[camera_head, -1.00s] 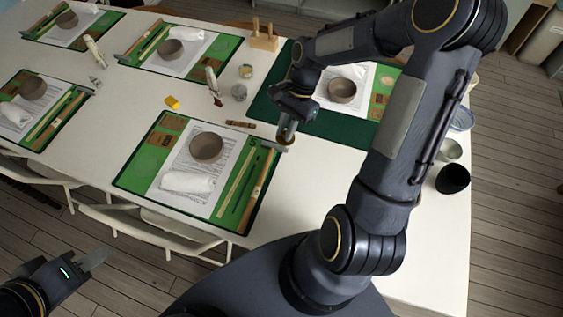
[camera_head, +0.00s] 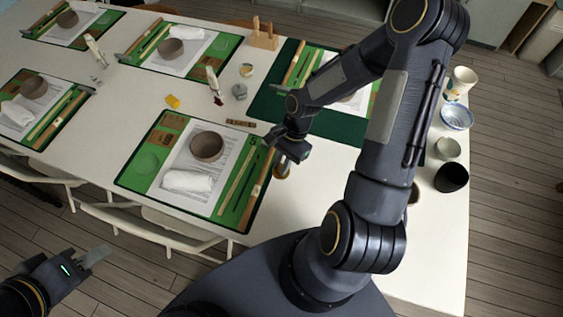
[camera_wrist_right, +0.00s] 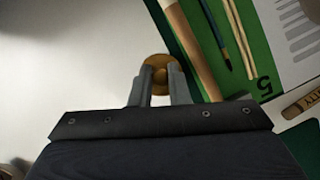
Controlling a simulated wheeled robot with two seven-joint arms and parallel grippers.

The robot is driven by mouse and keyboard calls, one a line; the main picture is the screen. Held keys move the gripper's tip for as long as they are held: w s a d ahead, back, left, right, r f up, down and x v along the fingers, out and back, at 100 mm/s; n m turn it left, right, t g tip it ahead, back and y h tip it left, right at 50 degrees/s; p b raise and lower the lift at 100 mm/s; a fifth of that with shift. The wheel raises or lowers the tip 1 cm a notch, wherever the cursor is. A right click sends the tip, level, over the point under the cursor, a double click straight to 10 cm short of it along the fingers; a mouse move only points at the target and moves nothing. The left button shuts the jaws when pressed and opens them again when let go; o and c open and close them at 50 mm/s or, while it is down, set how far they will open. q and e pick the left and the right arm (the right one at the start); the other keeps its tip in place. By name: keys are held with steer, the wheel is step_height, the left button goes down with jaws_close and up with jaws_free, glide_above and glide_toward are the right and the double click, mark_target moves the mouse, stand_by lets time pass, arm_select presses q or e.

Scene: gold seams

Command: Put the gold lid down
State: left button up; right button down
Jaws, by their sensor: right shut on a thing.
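The gold lid (camera_wrist_right: 158,63) is a small round amber-gold disc with a knob, at the fingertips in the right wrist view. My right gripper (camera_wrist_right: 159,80) is shut on its knob. In the head view the gold lid (camera_head: 281,171) shows partly below my right gripper (camera_head: 284,160), over the white table just right of the nearest green mat. I cannot tell whether the lid touches the table. My left gripper (camera_head: 95,257) is at the lower left, away from the table and apart from everything; its finger gap is unclear.
The nearest green mat (camera_head: 140,175) holds a brown bowl (camera_head: 207,146), a white roll (camera_head: 187,181) and wooden tools. A dark green mat (camera_head: 262,112) lies behind my right arm. Cups and bowls, including a black bowl (camera_head: 451,177), line the right edge. White table (camera_head: 310,205) is bare near the lid.

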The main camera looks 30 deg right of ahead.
steer(key=shift+f+b, duration=0.6)
steer(key=shift+f, duration=0.05)
steer(key=c, duration=1.4)
jaws_free()
steer(key=shift+r, duration=0.1)
steer(key=p+v, duration=0.1)
steer(key=v, duration=1.2)
steer(key=shift+s+a+r+n+t, duration=1)
steer(key=shift+s+r+n+t, duration=0.15)
steer(key=shift+s+r+n, duration=1.05)
steer(key=shift+s+a+r+n+t, duration=1.05)
steer(key=shift+s+r+n+t, duration=0.15)
steer(key=shift+s+r+n, duration=1)
steer(key=shift+s+a+r+n+t, duration=1)
steer(key=shift+s+r+n+t, duration=0.15)
steer(key=shift+s+r+n, duration=1.05)
steer(key=shift+s+f, duration=0.1)
